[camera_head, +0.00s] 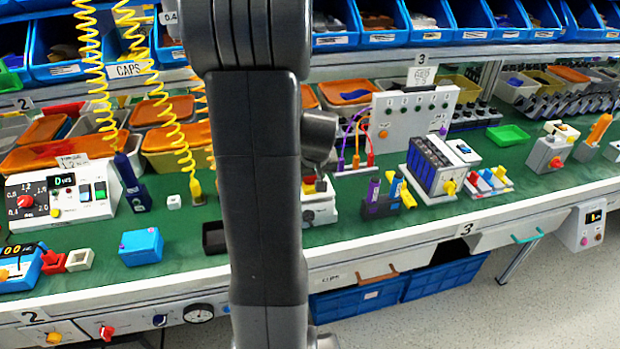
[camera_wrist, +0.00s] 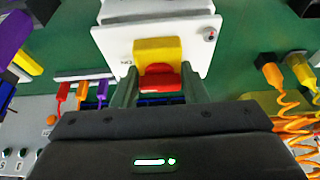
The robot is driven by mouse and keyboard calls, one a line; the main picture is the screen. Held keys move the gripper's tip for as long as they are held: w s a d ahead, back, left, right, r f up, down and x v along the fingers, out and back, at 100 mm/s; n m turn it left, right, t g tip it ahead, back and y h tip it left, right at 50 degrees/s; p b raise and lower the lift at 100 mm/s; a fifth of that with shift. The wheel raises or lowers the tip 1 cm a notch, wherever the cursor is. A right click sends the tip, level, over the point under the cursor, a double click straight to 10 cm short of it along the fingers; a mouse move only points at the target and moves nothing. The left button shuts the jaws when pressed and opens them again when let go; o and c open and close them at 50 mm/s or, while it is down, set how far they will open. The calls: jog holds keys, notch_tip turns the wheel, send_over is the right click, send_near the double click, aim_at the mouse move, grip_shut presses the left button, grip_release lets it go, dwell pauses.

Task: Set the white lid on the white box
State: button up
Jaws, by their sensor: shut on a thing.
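My gripper (camera_wrist: 160,84) is shut on a red and yellow knob (camera_wrist: 158,50), with one finger on each side of its red part. The knob sits on the face of a white switch housing (camera_wrist: 110,40) with dark lettering and a small red button. A small white open box (camera_head: 79,260) stands at the left of the bench, beside a red piece. A small white block (camera_head: 173,202) lies farther right. I cannot tell whether either is the task's box or lid.
A grey panel (camera_head: 412,122) with coloured cables stands behind the switch. Purple and yellow pieces (camera_head: 385,197) and a dark-celled unit (camera_head: 432,168) stand to its right. A blue box (camera_head: 141,247) lies to the left. Yellow coiled cords (camera_head: 165,95) hang at left.

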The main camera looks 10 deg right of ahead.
jog(key=shift+f, duration=0.2)
jog(key=shift+f+b, duration=0.5)
jog(key=shift+b, duration=0.2)
jog(key=o, duration=1.1)
jog(key=shift+o, duration=0.2)
jog(key=shift+r, duration=0.1)
jog(key=v, duration=1.3)
jog(key=shift+s+r, duration=0.2)
jog(key=shift+r, duration=0.05)
